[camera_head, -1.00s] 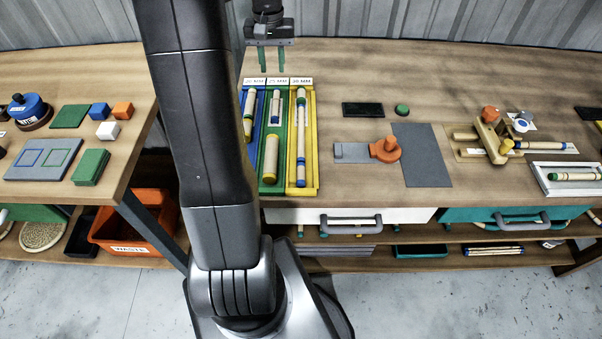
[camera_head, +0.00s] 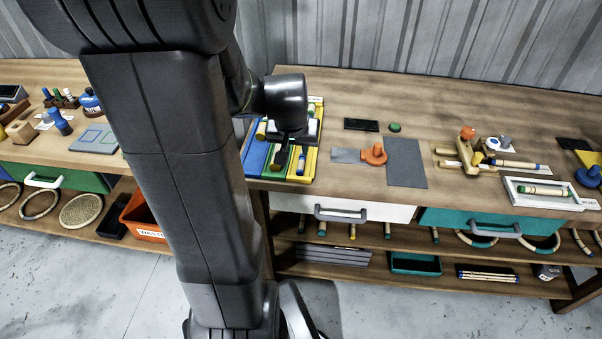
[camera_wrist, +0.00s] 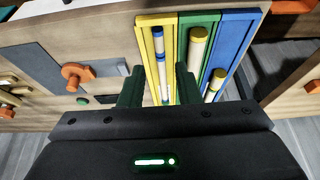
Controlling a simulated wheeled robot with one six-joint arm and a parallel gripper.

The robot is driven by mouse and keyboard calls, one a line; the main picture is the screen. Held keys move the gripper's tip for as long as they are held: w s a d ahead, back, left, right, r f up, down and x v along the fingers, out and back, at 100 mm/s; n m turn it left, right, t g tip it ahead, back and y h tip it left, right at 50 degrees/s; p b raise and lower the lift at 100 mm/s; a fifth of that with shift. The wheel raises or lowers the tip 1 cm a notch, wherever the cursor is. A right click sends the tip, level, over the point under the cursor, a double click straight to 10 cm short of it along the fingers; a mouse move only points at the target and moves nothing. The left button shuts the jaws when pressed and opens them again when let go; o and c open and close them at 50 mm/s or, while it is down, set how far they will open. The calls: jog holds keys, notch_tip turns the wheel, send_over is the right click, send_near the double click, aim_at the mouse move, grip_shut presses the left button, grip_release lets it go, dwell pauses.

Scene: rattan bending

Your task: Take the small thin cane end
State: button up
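The three-lane rack (camera_wrist: 142,45) has yellow, green and blue lanes. In the wrist view, a slim pale cane piece with blue bands (camera_wrist: 161,50) lies in the yellow lane. A thicker yellow-ended piece (camera_wrist: 196,48) lies in the green lane, and another yellow-ended piece (camera_wrist: 215,84) in the blue lane. I cannot tell which is the small thin cane end. In the head view, my gripper (camera_head: 290,150) hides much of the rack.
An orange knobbed tool (camera_head: 374,154) and a grey mat (camera_head: 405,163) lie right of the rack. A wooden jig (camera_head: 466,152) and a white tray (camera_head: 545,194) stand farther right. Bare bench top (camera_head: 350,93) lies behind them.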

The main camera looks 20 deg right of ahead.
send_over(301, 165)
jog(key=s+a, duration=0.2)
jog(key=s, duration=0.1)
jog(key=f, duration=0.7)
jog(key=shift+w+f, duration=0.1)
jog(key=shift+w, duration=0.1)
jog(key=shift+d+p+x, duration=0.15)
jog(key=shift+p+x, duration=0.1)
jog(key=shift+x, duration=1.05)
jog(key=shift+d+p+x, duration=0.1)
jog(key=shift+p+x, duration=0.1)
jog(key=shift+x, duration=1.1)
jog(key=shift+w, duration=0.15)
jog(key=shift+c, duration=0.4)
grip_shut()
